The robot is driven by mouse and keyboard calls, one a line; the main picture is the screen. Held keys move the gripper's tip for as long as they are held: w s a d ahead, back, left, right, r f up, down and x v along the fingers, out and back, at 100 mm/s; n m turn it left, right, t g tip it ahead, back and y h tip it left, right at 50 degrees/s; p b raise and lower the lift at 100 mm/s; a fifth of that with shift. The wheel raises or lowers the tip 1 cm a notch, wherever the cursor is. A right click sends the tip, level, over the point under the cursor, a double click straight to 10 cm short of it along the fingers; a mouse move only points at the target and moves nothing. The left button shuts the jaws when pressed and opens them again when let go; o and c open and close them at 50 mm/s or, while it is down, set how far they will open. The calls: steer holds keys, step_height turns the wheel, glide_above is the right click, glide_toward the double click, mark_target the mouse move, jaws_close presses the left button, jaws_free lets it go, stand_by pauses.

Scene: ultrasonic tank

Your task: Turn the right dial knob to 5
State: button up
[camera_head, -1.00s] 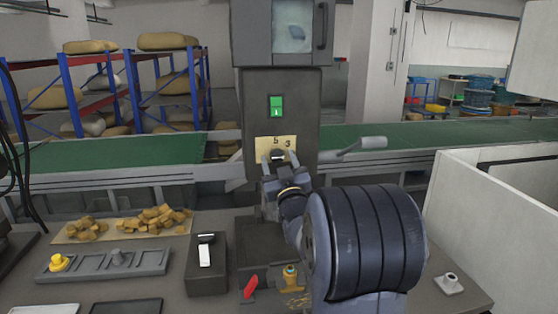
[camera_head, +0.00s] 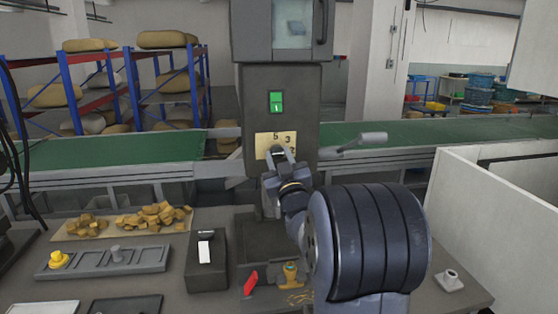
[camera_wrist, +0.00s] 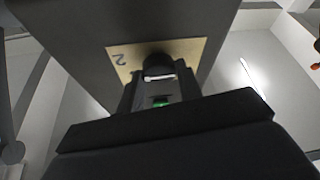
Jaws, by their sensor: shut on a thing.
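The dial knob is dark and rounded with a white mark on its end, in the wrist view (camera_wrist: 158,68). It sits on a tan dial plate (camera_head: 264,141) on the front of the dark machine column. In the head view, numerals 5 and 3 show on the plate; in the wrist view, a 2 shows on it (camera_wrist: 121,60). My gripper (camera_head: 279,157) is shut on the knob, with its fingers close together in front of the plate. It mostly hides the knob in the head view. The knob's setting cannot be read clearly.
A green switch (camera_head: 276,102) is above the plate. Below are a dark box (camera_head: 207,265), a red handle (camera_head: 251,284) and a grey slotted tray (camera_head: 90,262). A white partition stands at the right.

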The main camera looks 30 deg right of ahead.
steer(key=n+b, duration=0.1)
steer(key=n+y+b, duration=0.1)
steer(key=shift+d+f+n+b, duration=0.1)
steer(key=shift+f+n+b, duration=0.1)
steer(key=shift+n+b, duration=0.15)
steer(key=shift+n+y+b, duration=0.6)
steer(key=shift+n, duration=0.65)
steer(key=n, duration=0.1)
steer(key=n+y, duration=0.1)
steer(key=n, duration=0.1)
steer(key=n+g+y, duration=0.1)
steer(key=shift+d+r+n, duration=0.1)
steer(key=shift+r+n, duration=0.25)
steer(key=shift+n, duration=0.05)
steer(key=n+g+p, duration=0.1)
steer(key=n, duration=0.1)
steer(key=n+y+p, duration=0.1)
steer(key=n, duration=0.1)
steer(key=n+g, duration=0.1)
steer(key=n, duration=0.1)
steer(key=shift+r+n+g+y+p, duration=0.3)
steer(key=shift+n+p, duration=0.1)
steer(key=shift+n+g+p, duration=0.6)
steer(key=shift+n+p, duration=0.6)
steer(key=shift+n, duration=0.6)
steer(key=shift+f, duration=0.1)
steer(key=o, duration=1)
